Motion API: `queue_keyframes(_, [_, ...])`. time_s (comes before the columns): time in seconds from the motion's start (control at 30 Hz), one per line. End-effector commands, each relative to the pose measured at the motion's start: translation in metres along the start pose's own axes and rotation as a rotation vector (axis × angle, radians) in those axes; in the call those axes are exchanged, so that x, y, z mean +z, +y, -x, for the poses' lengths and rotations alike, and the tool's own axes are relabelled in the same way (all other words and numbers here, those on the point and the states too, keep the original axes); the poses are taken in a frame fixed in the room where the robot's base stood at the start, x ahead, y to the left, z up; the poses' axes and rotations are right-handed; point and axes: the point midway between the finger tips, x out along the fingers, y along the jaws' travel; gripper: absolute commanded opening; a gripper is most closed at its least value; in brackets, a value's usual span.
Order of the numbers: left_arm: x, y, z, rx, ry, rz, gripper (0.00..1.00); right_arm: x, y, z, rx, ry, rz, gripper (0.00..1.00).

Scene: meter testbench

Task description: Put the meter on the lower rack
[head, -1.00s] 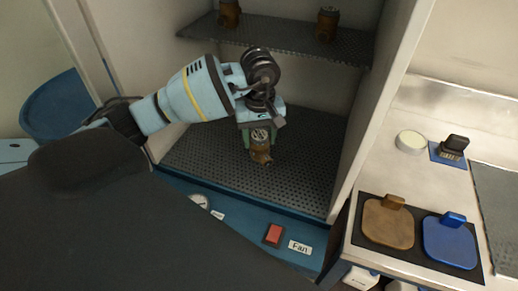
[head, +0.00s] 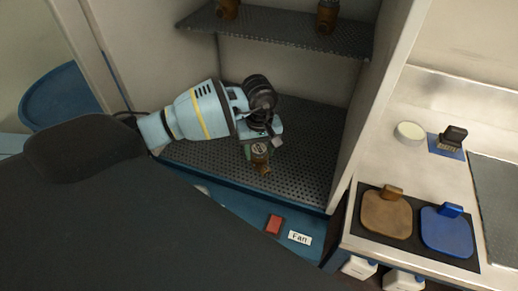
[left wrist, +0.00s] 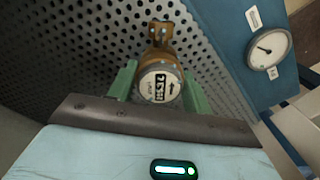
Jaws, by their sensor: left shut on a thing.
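The brass meter (head: 260,155) with a white dial is at my left gripper (head: 259,148), over the front part of the lower rack (head: 305,130), a perforated grey shelf. In the left wrist view the meter (left wrist: 159,80) sits between the two green fingers of my left gripper (left wrist: 158,92), which are shut on it. The perforated rack (left wrist: 90,40) lies behind it. I cannot tell whether the meter touches the rack. My right gripper is not in view.
The upper rack (head: 280,35) holds two brass meters (head: 327,16). A side wall (head: 375,100) bounds the cabinet at right. A red switch (head: 274,224) and Fan label (head: 300,238) are on the blue front. A gauge (left wrist: 268,50) is near the gripper. The lower rack's right side is clear.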

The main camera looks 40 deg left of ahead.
Motion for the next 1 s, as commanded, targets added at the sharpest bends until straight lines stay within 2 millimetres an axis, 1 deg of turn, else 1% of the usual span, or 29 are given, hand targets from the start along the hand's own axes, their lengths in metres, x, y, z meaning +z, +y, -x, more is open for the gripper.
queue_keyframes(0.1, [-0.001, 0.001, 0.002, 0.002, 0.002, 0.000, 0.07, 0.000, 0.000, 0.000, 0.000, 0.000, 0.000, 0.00])
queue_keyframes(0.27, [0.000, 0.000, -0.003, 0.001, 0.001, 0.000, 0.07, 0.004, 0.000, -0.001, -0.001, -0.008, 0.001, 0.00])
queue_keyframes(0.3, [0.000, 0.000, -0.003, 0.000, 0.000, 0.000, 0.55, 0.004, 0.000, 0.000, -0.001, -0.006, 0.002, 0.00])
queue_keyframes(0.43, [0.000, 0.000, -0.002, 0.000, 0.000, 0.000, 0.71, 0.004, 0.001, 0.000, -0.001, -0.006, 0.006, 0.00])
queue_keyframes(0.67, [0.000, 0.000, -0.002, 0.000, 0.000, 0.000, 0.71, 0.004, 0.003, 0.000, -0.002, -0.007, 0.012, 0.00])
queue_keyframes(0.77, [0.000, 0.000, 0.001, 0.001, 0.001, 0.000, 0.71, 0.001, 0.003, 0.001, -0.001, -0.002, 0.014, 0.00])
queue_keyframes(0.87, [-0.001, 0.001, 0.009, 0.002, 0.002, 0.000, 0.71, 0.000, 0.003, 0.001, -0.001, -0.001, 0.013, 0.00])
queue_keyframes(1.0, [-0.001, 0.000, 0.032, 0.002, 0.004, -0.001, 0.71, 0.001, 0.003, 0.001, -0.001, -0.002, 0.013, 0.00])
